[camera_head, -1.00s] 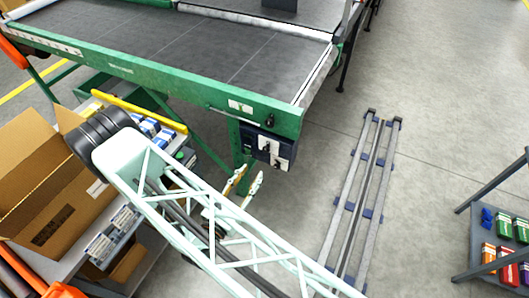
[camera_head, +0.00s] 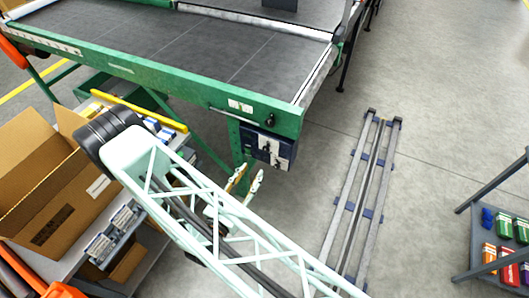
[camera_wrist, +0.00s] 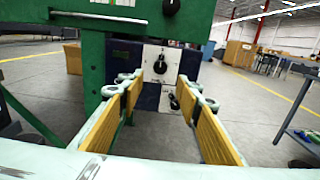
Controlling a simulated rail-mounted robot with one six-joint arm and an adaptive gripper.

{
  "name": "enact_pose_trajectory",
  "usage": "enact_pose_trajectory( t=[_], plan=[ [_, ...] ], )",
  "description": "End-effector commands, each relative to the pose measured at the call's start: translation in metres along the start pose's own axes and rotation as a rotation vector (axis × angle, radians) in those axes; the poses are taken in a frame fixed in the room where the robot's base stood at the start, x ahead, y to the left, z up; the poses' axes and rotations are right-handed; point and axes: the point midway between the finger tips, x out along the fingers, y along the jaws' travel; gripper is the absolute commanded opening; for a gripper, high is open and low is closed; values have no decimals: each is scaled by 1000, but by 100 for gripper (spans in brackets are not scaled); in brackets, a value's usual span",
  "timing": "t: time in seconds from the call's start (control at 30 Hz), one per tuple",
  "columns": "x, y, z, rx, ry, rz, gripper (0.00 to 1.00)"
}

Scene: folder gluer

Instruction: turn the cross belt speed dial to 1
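A dark blue control box (camera_head: 249,136) with a white panel (camera_wrist: 150,83) hangs under the end of the green conveyor frame. A black dial (camera_wrist: 160,66) sits on the panel in the wrist view, roughly centred between my finger lines. A smaller black switch or knob (camera_wrist: 174,101) is lower on the panel. Another black knob (camera_wrist: 171,7) is on the green frame above. Labels are too small to read, so I cannot tell the dial's setting. My gripper (camera_wrist: 164,92) is open and empty, its yellow pads apart, in front of the box; it also shows in the head view (camera_head: 248,180).
The green conveyor (camera_head: 150,72) with its dark belt stands above and behind the box. A cardboard box (camera_head: 50,180) is on a bench at left. A floor rail (camera_head: 345,215) and a shelf with coloured packs (camera_head: 490,225) are at right, with open floor between.

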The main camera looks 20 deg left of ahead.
Motion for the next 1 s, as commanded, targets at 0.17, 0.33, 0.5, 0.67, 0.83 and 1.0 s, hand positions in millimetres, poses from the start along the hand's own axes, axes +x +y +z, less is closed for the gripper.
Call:
enact_pose_trajectory(
  t=[0.17,0.33,0.5,0.67,0.83,1.0],
  plan=[
    [15,-1,0,0,0,-2,32],
    [30,-1,-1,0,0,-3,32],
    [45,-1,-1,1,0,-3,32],
    [59,-1,-1,0,0,-3,32],
    [75,-1,-1,1,0,-2,32],
    [90,-1,0,1,0,-3,32]
  ],
)
